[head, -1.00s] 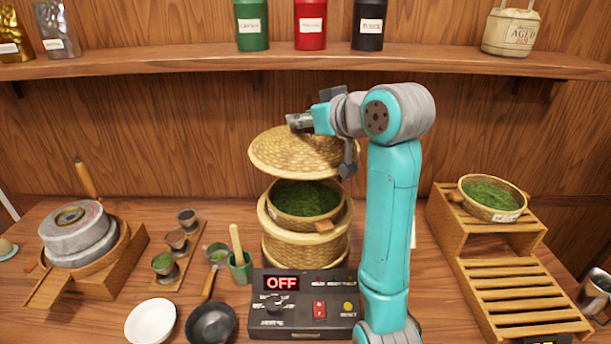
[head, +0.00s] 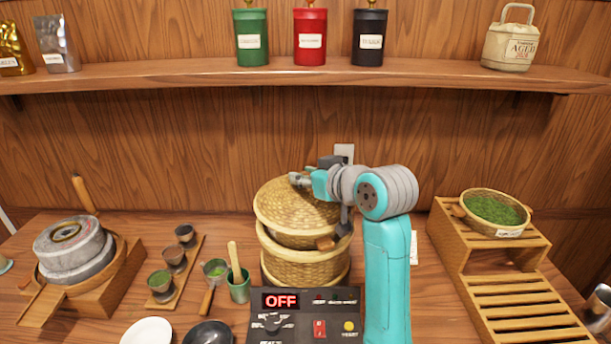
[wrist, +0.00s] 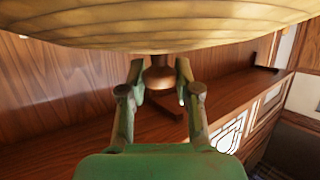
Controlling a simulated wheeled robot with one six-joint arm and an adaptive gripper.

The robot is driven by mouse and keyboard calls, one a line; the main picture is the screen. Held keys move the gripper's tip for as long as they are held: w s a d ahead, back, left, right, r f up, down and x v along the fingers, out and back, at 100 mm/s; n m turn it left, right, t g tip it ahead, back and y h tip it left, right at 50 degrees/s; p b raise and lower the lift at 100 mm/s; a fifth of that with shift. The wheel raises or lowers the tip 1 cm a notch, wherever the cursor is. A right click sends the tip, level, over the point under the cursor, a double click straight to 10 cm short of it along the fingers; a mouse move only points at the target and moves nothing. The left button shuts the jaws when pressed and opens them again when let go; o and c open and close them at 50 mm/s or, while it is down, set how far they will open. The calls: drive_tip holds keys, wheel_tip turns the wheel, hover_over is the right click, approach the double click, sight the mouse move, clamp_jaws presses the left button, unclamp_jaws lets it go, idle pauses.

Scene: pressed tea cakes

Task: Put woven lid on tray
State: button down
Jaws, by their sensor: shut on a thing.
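The woven lid (head: 285,210) is a wide, shallow tan dome over the tray (head: 295,241) on the steamer. In the head view it covers the tray's green tea. Only part of the tray's woven wall and its small wooden handle show below it. I cannot tell whether lid and tray touch. My gripper (head: 300,180) is above the lid at its top. In the wrist view my gripper (wrist: 160,90) is shut on the lid's brown knob (wrist: 160,76), with the lid's woven surface (wrist: 160,25) filling the top edge.
The round woven steamer (head: 305,272) stands under the tray. A control box (head: 290,322) reading OFF is in front. A wooden rack (head: 500,280) with another tea tray (head: 495,211) stands right. A stone mill (head: 75,250) and cups are left. A shelf (head: 300,75) runs above.

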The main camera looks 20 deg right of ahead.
drive_tip(key=shift+f, duration=0.55)
drive_tip(key=c, duration=0.8)
unclamp_jaws()
drive_tip(key=shift+r, duration=0.45)
drive_tip(key=v, duration=1.2)
drive_tip(key=shift+s+r, duration=0.1)
